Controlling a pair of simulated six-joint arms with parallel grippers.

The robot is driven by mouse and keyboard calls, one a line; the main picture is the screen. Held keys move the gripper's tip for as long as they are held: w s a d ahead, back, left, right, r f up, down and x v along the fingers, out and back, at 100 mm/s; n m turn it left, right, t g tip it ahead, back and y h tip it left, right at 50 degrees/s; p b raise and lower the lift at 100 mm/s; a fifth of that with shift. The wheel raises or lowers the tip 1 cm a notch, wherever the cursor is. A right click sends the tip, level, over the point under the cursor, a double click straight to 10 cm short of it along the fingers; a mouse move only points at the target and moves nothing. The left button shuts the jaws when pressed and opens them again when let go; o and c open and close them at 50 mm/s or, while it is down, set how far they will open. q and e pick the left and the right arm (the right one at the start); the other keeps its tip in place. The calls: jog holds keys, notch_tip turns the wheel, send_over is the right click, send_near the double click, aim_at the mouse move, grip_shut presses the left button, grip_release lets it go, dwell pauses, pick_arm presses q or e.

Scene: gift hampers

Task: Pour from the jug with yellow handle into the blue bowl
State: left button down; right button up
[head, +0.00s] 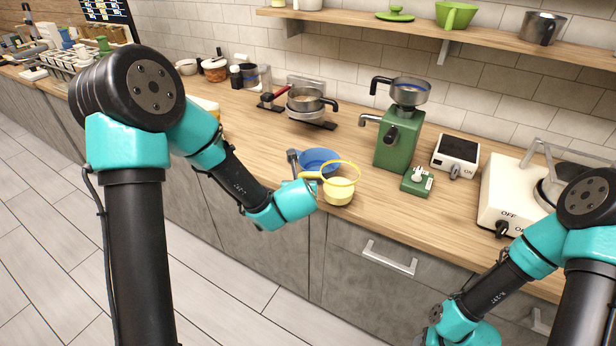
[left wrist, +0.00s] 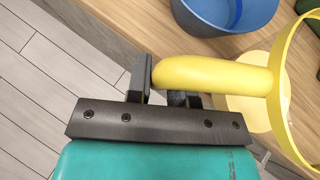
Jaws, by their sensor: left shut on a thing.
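The jug with the yellow handle (head: 339,193) has a yellow rim and pale yellow at its bottom; its sides look clear. It looks about upright at the counter's front edge. Whether it touches the counter I cannot tell. My left gripper (head: 299,174) is shut on its handle, which also shows in the left wrist view (left wrist: 215,75). The blue bowl (head: 318,155) stands on the counter just behind the jug, partly hidden by it; it shows at the top of the left wrist view (left wrist: 203,22). My right arm is at the lower right; its gripper is out of frame.
A green grinder (head: 397,142) stands right of the bowl, with a small green box (head: 416,181) and a scale (head: 455,155) beside it. A pan on a burner (head: 305,103) is behind. The wooden counter left of the bowl is fairly clear.

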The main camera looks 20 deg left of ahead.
pick_arm(q)
notch_tip(320, 180, up, 13)
jog(key=s+a+m+h, duration=0.1)
jog(key=a+m+h, duration=0.1)
jog(key=m, duration=0.1)
jog(key=w+a+f+n+y, duration=0.1)
jog(key=w+a+f, duration=0.1)
jog(key=a, duration=0.7)
jog(key=w+a+f+n+y, duration=0.1)
jog(key=w+a, duration=0.4)
jog(key=a, duration=0.5)
notch_tip(320, 180, down, 3)
jog(key=shift+r+n, duration=0.15)
jog(key=shift+n, duration=0.45)
jog(key=shift+a, duration=0.1)
jog(key=r+y, duration=0.1)
jog(key=d+r+m+y, duration=0.1)
jog(key=w+d+r+m, duration=0.1)
jog(key=shift+d+r+g+y, duration=0.2)
jog(key=shift+r+g+y, duration=0.1)
jog(key=shift+y, duration=0.1)
